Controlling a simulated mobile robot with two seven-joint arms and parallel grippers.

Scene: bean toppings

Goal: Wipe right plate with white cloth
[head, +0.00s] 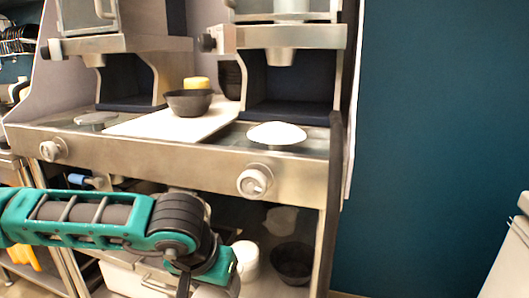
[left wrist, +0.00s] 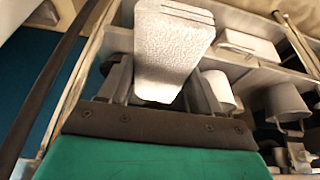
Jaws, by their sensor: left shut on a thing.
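The right plate (head: 277,148) sits under the right machine, with a white mound (head: 277,132) covering most of its top. My left arm reaches in from the left in the head view, in front of and below the counter, with its wrist bent down; its fingertips are not clear there. In the left wrist view my left gripper (left wrist: 160,88) is shut on a white, textured, folded piece, which looks like the white cloth (left wrist: 172,45). It is held apart from the right plate. My right gripper is in neither view.
The left plate (head: 95,118) looks bare under the left machine. A dark bowl (head: 189,103) stands on a white board (head: 150,125) between the machines, with a yellow item (head: 196,83) behind. Knobs (head: 254,182) stick out from the counter front. A lower shelf holds a dark pot (head: 292,262).

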